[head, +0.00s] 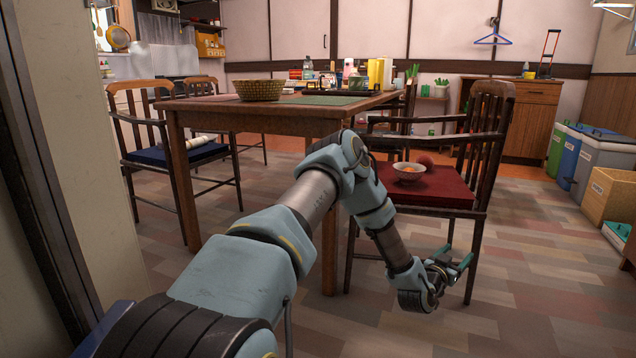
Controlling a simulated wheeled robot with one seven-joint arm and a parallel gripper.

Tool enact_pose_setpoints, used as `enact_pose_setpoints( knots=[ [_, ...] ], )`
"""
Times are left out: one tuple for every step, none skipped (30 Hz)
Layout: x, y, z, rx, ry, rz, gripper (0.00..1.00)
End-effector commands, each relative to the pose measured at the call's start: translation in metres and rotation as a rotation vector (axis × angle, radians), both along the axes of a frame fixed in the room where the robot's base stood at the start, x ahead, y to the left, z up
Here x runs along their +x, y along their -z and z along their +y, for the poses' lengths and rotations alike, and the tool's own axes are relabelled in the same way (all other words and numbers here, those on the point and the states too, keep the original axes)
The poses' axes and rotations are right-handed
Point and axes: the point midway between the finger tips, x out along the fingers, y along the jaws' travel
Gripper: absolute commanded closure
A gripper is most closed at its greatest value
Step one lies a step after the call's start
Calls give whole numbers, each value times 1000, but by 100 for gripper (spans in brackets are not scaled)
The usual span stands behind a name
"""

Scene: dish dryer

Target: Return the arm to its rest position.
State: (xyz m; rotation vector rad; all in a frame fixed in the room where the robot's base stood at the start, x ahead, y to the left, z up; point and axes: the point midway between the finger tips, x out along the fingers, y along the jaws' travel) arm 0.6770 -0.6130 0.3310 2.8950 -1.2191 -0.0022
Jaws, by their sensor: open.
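My arm reaches forward from the bottom of the head view, bends at the elbow in front of the table, and points down to the right. My gripper (457,267) is at its end, low over the floor, just in front of the chair with the red cushion (440,192). Its fingers are apart, with nothing visible between them. I cannot tell whether it touches the chair's front leg behind it.
A wooden table (290,118) stands close ahead with a woven basket (259,89) on it. A bowl (409,172) sits on the red cushion. A blue-cushioned chair (176,152) is left. Bins (602,160) line the right wall. The floor (540,270) at right is clear.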

Motion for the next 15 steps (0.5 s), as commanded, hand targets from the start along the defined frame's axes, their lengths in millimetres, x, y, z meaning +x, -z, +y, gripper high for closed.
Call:
enact_pose_setpoints(
  knots=[
    [2, -5, 2, 11, 4, 5, 32],
    [2, -6, 2, 18, 8, 8, 32],
    [3, -7, 4, 27, 11, 14, 32],
    [3, -8, 5, 35, 14, 19, 32],
    [4, -9, 6, 43, 17, 24, 32],
    [4, -11, 8, 53, 21, 30, 32],
    [5, -12, 9, 61, 24, 36, 32],
    [6, -14, 11, 70, 26, 42, 32],
    [6, -16, 13, 82, 30, 51, 32],
    [7, -17, 15, 92, 32, 58, 32],
    [8, -19, 17, 103, 35, 66, 32],
    [9, -21, 20, 119, 37, 76, 32],
    [10, -24, 24, 134, 40, 85, 32],
    [10, -26, 27, 146, 42, 94, 32],
    [11, -29, 32, 167, 45, 110, 32]
  ],
)
